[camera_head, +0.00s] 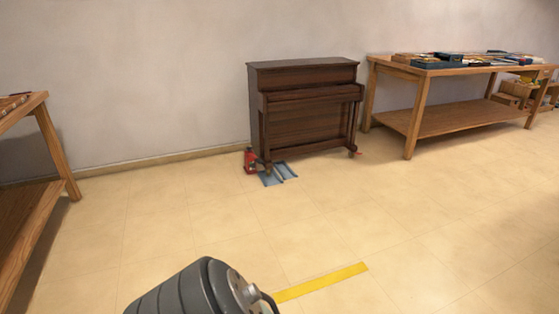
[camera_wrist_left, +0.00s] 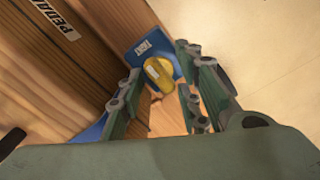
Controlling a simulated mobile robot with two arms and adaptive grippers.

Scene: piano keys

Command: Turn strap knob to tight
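The plate is on a wooden surface. My left gripper (camera_wrist_left: 160,70) is open, with its green fingers on either side of the knob in this view. I cannot tell whether the fingertips touch the knob. The knob does not show in the head view, where part of my own arm fills the bottom. My right gripper is in neither view.
A dark upright piano (camera_head: 307,110) stands against the wall, with a red jack-like object (camera_head: 250,160) and a blue-grey item (camera_head: 279,174) at its foot. A workbench (camera_head: 470,67) is at right and a wooden table (camera_head: 40,110) at left. A yellow strip (camera_head: 322,282) marks open floor.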

